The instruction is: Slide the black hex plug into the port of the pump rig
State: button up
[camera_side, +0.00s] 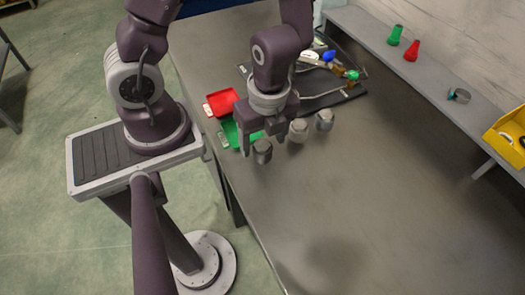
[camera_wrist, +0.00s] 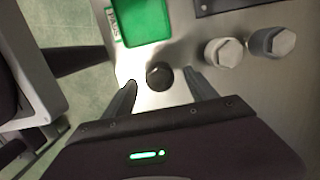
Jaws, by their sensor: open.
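The black hex plug (camera_side: 263,152) stands upright on the grey table in the side view. In the wrist view the plug (camera_wrist: 159,76) is a dark round shape between the finger tips. My gripper (camera_side: 262,143) is open, pointing down, with one finger on each side of the plug; the fingers (camera_wrist: 160,84) look apart from it. I cannot tell how far down they reach. The pump rig seems to be the dark board (camera_side: 345,97) with hoses and coloured parts behind the gripper. Its port cannot be made out, and my arm hides part of the board.
Two lighter grey hex plugs (camera_side: 298,131) (camera_side: 325,120) stand just right of the black one. A green tray (camera_wrist: 146,20) and a red tray (camera_side: 221,101) lie close by at the table's left edge. A yellow bin (camera_side: 508,135) sits at right. The table front is clear.

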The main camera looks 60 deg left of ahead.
aim_at(267, 141)
notch_tip(267, 141, down, 2)
jog(key=shift+a+f, duration=0.1)
jog(key=shift+f, duration=0.15)
grip_shut()
jog(key=r, duration=0.6)
jog(key=w+r, duration=0.1)
jog(key=r, duration=0.3)
jog(key=shift+a, duration=0.2)
jog(key=w+a+r+n, duration=0.1)
jog(key=w+a+n, duration=0.5)
jog(key=w+a, duration=0.7)
jog(key=shift+w+r+g, duration=0.15)
jog(key=shift+r+g, duration=0.05)
jog(key=shift+g, duration=0.2)
jog(key=shift+a, duration=0.1)
